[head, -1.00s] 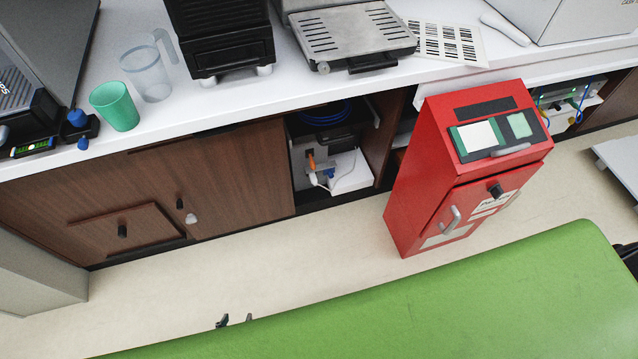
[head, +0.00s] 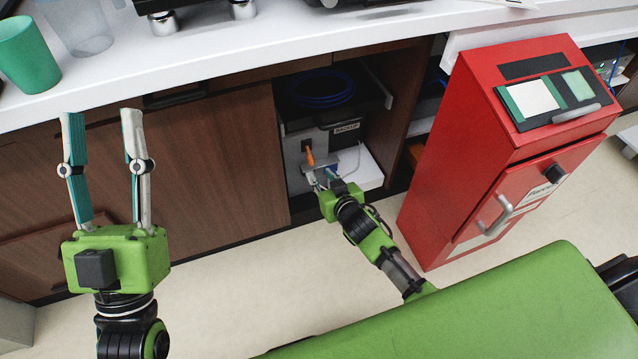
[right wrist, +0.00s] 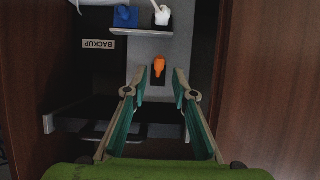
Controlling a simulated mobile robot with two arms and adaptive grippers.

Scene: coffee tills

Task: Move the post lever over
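The orange lever (head: 310,157) stands out from a dark slot in a grey panel (head: 293,152) inside the open cupboard bay. It also shows in the right wrist view (right wrist: 159,66), upper middle. My right gripper (head: 321,172) reaches into the bay just in front of the lever. In the right wrist view its fingers (right wrist: 154,82) are apart, with the lever in line with the gap just beyond the tips and nothing held. Whether a finger touches it I cannot tell. My left gripper (head: 102,114) is open and empty in front of the brown cupboard doors.
A box marked BACKUP (right wrist: 97,62) is beside the panel. A blue plug (right wrist: 126,16) and a white plug (right wrist: 162,15) are near a pale shelf (right wrist: 160,33). Blue cable coils (head: 323,88) lie above. A red cabinet (head: 455,145) stands right of the bay. The counter (head: 250,42) overhangs.

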